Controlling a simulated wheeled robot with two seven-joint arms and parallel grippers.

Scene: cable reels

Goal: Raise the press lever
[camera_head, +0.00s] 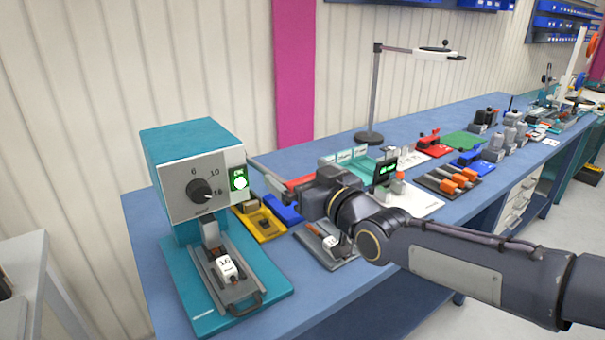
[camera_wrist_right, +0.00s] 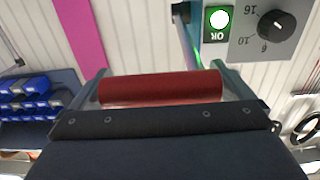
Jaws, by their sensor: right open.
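The teal press (camera_head: 190,140) stands at the left end of the blue bench, with a dial and a lit green OK lamp (camera_head: 239,181). The lamp also shows in the right wrist view (camera_wrist_right: 218,20). The lever's red handle (camera_wrist_right: 160,88) lies level across the right wrist view; a bit of red shows beside the gripper in the head view (camera_head: 299,182). My right gripper (camera_head: 301,191) is open at the handle, right of the press front, with its fingers near the two handle ends. Contact cannot be told. My left gripper is out of view.
A white connector (camera_head: 227,267) sits in the fixture on the press base. A lamp stand (camera_head: 369,137) rises behind. Blue bins (camera_wrist_right: 25,90) hang on the wall.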

